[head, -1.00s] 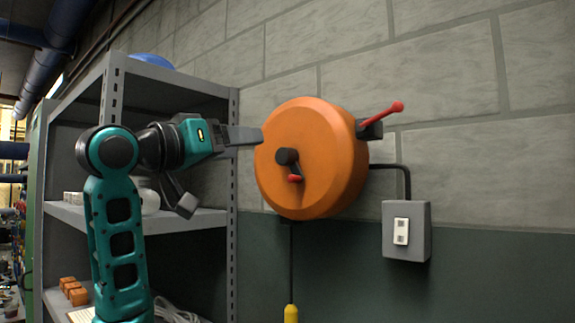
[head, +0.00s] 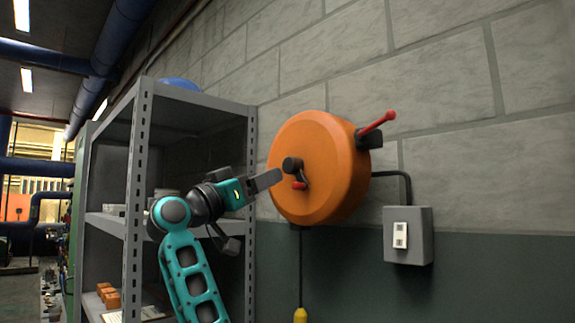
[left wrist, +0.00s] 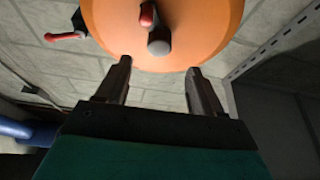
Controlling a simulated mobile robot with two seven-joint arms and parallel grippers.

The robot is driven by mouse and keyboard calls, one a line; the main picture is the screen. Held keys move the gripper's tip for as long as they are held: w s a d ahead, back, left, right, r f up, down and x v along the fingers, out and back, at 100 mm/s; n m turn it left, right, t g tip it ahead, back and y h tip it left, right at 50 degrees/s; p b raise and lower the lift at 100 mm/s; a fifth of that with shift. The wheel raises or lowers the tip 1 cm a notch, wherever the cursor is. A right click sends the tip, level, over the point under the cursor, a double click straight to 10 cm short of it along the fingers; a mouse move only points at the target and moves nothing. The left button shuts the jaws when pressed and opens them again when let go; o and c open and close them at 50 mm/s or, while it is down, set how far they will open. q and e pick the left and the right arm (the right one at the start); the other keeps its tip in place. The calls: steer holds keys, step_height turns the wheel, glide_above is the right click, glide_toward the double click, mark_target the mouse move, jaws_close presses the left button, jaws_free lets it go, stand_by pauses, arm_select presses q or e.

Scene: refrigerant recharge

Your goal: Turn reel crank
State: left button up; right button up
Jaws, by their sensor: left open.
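The orange reel (head: 325,190) is mounted on the block wall. Its crank has a dark hub (head: 292,164) at the centre of the face and a short red handle (head: 299,185) just below it. In the left wrist view, the hub (left wrist: 159,42) and the red handle (left wrist: 147,14) show at the top, beyond the fingertips. My left gripper (head: 279,178) is open and empty, in front of the reel's face and close to the crank. In the left wrist view the two fingers (left wrist: 159,65) stand apart with nothing between them. My right gripper is not in view.
A red lever (head: 378,122) sticks out at the reel's upper right. A grey outlet box (head: 421,245) is below right. A cord with a yellow end (head: 300,315) hangs under the reel. A grey metal shelf (head: 137,190) stands close on the left.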

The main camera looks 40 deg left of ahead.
mark_target(287, 168)
arm_select(q)
steer(key=p+x, duration=0.1)
steer(key=x, duration=0.6)
steer(key=shift+w+d+r+p, duration=0.15)
steer(key=shift+w+r+p, duration=0.1)
steer(key=shift+w+p, duration=0.1)
steer(key=shift+w+r, duration=0.15)
steer(key=shift+w, duration=0.3)
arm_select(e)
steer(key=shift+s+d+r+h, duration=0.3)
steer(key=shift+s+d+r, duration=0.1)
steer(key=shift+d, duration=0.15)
arm_select(q)
steer(key=shift+c, duration=0.5)
steer(key=c, duration=1)
steer(key=shift+o, duration=0.2)
steer(key=shift+m, duration=0.3)
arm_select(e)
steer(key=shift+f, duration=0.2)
